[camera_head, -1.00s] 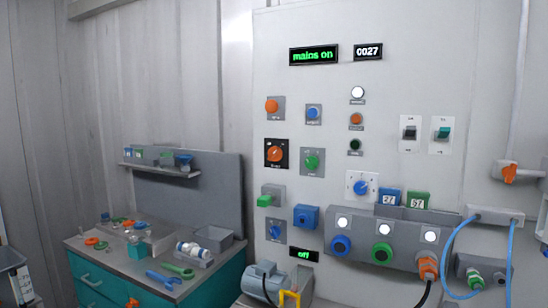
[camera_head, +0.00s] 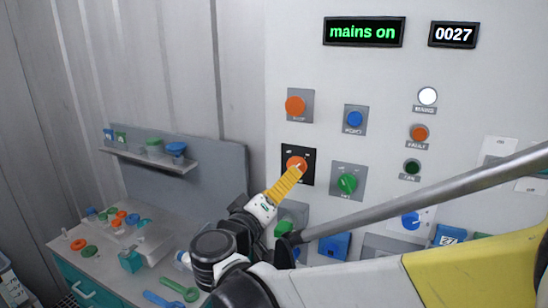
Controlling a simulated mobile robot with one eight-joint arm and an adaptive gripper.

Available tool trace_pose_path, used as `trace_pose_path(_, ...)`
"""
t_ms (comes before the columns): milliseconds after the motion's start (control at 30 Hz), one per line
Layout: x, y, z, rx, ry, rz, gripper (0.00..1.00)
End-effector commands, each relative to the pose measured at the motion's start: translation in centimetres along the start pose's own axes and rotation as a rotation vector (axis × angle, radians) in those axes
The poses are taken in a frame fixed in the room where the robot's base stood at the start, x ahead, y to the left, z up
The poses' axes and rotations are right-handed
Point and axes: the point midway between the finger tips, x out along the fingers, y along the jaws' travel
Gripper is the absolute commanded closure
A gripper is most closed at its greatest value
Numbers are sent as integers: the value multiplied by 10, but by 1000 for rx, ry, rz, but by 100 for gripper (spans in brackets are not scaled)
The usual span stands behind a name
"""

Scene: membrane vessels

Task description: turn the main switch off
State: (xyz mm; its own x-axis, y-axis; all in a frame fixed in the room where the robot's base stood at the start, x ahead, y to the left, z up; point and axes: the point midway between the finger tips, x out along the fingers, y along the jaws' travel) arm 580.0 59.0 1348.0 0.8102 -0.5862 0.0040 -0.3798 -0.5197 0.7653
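The main switch, an orange rotary knob (camera_head: 295,162) on a black square plate, sits on the pale wall panel left of centre. The green-lettered display (camera_head: 363,32) above reads "mains on".
A green knob (camera_head: 347,183) is just right of the switch, with an orange button (camera_head: 295,105) above it. A blue button (camera_head: 354,119) is up to the right. My arm hides much of the lower panel. A cluttered workbench (camera_head: 84,292) stands at left.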

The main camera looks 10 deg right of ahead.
Motion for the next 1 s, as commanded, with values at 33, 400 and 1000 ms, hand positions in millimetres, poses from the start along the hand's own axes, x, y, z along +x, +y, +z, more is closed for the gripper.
trace_pose_path(33,8,0,2,0,-4,2,30)
trace_pose_path(400,79,0,4,-1,-6,1,30)
trace_pose_path(1000,99,0,2,-2,-4,-2,59)
